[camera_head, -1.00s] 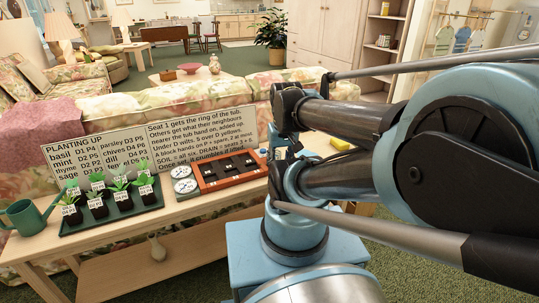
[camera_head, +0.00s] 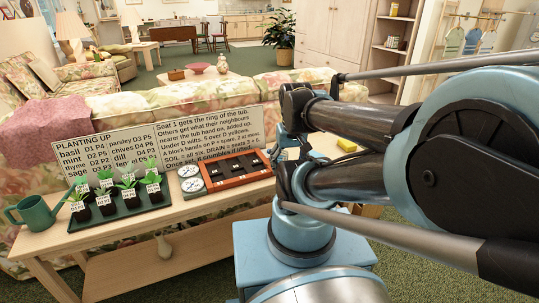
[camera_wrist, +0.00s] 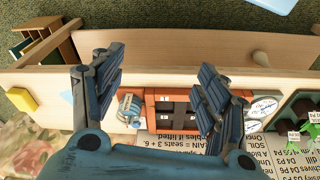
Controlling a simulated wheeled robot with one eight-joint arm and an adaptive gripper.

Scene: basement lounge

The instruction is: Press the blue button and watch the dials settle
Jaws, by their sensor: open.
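An orange-red framed panel (camera_head: 236,182) with dark cells lies on the wooden table, and it also shows in the wrist view (camera_wrist: 151,111). Two round white dials, an upper one (camera_head: 188,171) and a lower one (camera_head: 192,184), sit at its left end; in the wrist view the dials (camera_wrist: 264,104) are right of the fingers. No blue button can be made out with certainty. A small blue and white object (camera_wrist: 130,106) stands beside the panel, between the fingers in the picture. My gripper (camera_wrist: 158,62) is open and empty above the table; my arm mostly hides it in the head view.
A green tray (camera_head: 108,222) of labelled seedlings and a green watering can (camera_head: 35,213) stand left on the table (camera_head: 135,227). Text cards (camera_head: 208,136) stand behind. A yellow block (camera_head: 347,145) lies to the right. A floral sofa (camera_head: 120,105) backs the table.

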